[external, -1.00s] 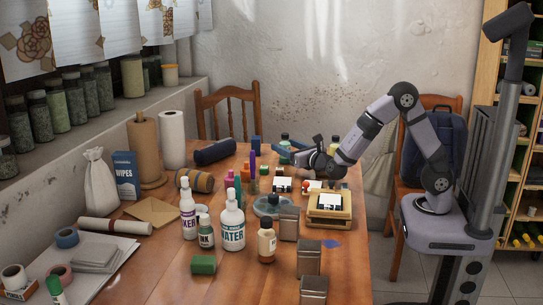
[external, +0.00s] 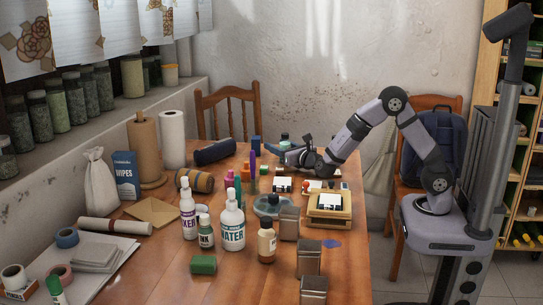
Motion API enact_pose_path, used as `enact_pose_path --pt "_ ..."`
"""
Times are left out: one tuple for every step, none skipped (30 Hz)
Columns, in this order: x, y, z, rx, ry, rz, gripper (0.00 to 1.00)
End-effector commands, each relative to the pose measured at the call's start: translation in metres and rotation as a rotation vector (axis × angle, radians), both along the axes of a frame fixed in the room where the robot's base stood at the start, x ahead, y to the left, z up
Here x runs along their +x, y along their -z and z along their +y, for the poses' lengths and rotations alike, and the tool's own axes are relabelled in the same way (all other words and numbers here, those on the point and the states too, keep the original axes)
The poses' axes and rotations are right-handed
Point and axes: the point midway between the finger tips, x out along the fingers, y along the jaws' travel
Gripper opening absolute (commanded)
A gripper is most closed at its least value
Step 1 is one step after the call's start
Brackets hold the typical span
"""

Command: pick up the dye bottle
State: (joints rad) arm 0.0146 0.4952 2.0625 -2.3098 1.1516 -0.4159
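My gripper (external: 304,156) is low over the far right part of the table, among small items. Its fingers are small and dark here, and I cannot tell how far apart they are or whether anything is between them. No label reading "dye" is legible, so I cannot tell for sure which bottle is the dye bottle. An amber bottle with a dark cap and pale label (external: 267,244) stands upright nearer the front, well away from my gripper.
A wooden box (external: 329,214) and several metal tins (external: 309,258) line the right side.

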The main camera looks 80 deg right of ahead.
Motion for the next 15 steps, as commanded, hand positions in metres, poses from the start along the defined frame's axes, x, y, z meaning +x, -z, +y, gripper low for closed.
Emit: enact_pose_path --pt "-0.0001 -0.0001 0.0001 0.000 0.000 0.000 0.36" --pt "-0.0001 -0.0002 0.0001 0.000 0.000 0.000 0.29" --pt "-0.0001 -0.0002 0.0001 0.000 0.000 0.000 0.20" --pt "-0.0001 -0.0002 0.0001 0.000 0.000 0.000 0.12" --pt "-0.0001 -0.0002 0.0001 0.000 0.000 0.000 0.07" --pt "0.0000 -0.0010 0.0001 -0.001 0.000 -0.002 0.07" --pt "-0.0001 -0.0010 0.0001 -0.001 0.000 -0.002 0.07" --pt "-0.0001 -0.0010 0.0001 -0.001 0.000 -0.002 0.07" --pt "0.0000 -0.0010 0.0001 -0.001 0.000 -0.002 0.07" --pt "0.0000 -0.0010 0.0001 -0.001 0.000 -0.002 0.07" --pt "-0.0001 -0.0011 0.0001 -0.001 0.000 -0.002 0.07" --pt "-0.0001 -0.0015 0.0001 -0.001 0.000 -0.002 0.07" --pt "0.0000 -0.0021 0.0001 -0.001 0.000 -0.002 0.07" --pt "0.0000 -0.0032 0.0001 -0.001 0.000 -0.004 0.07" --pt "0.0000 -0.0054 0.0001 -0.001 0.000 -0.004 0.07"
